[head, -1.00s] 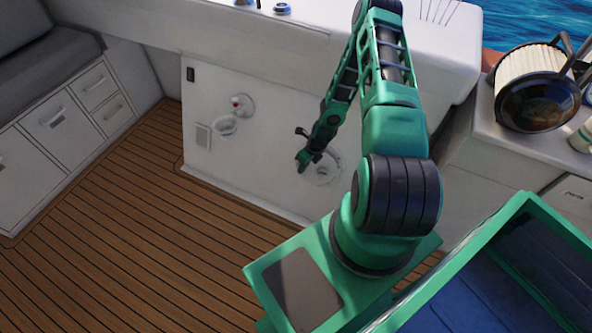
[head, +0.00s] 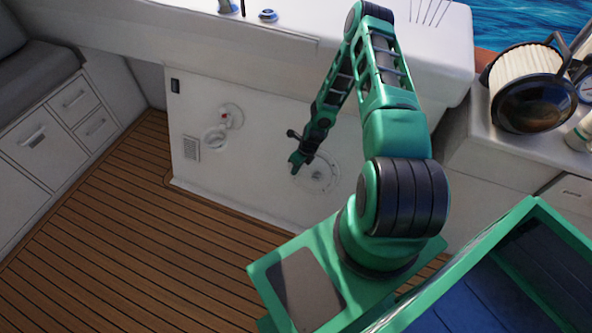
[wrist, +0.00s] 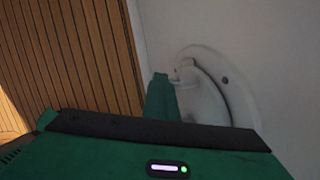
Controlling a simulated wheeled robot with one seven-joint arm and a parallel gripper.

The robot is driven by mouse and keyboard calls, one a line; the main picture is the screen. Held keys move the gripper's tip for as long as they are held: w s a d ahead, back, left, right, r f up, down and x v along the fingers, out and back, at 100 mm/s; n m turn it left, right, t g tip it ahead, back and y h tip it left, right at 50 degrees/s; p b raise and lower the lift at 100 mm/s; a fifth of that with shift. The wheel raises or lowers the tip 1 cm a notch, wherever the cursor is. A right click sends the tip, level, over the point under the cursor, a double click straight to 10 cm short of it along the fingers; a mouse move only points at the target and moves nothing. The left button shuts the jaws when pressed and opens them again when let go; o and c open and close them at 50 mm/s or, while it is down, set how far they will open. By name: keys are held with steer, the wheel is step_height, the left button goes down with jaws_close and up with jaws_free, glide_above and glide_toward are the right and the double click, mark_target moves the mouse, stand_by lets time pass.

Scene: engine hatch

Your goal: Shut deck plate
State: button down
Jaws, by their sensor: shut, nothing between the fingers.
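The deck plate (head: 318,178) is a round white fitting with a wide flange, low on the white wall panel. In the wrist view its flange (wrist: 240,85) curves around a pale disc (wrist: 203,98). A dark, shadowed curve shows along the disc's right side; I cannot tell whether the disc sits flush. My gripper (head: 296,163) is shut and empty, at the plate's upper left side. In the wrist view my gripper (wrist: 161,92) overlaps the disc's left edge. I cannot tell whether they touch. The gripper body hides the lower part of the plate.
A vent (head: 191,148) and a dark switch (head: 175,86) are further left. Plank floor (head: 120,230) lies open at left. A counter (head: 500,130) stands at right.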

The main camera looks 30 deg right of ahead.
steer(key=shift+a, duration=0.1)
steer(key=s+a+r, duration=0.1)
steer(key=a+r, duration=0.2)
steer(key=r, duration=0.8)
steer(key=shift+r, duration=0.2)
steer(key=shift+a, duration=0.1)
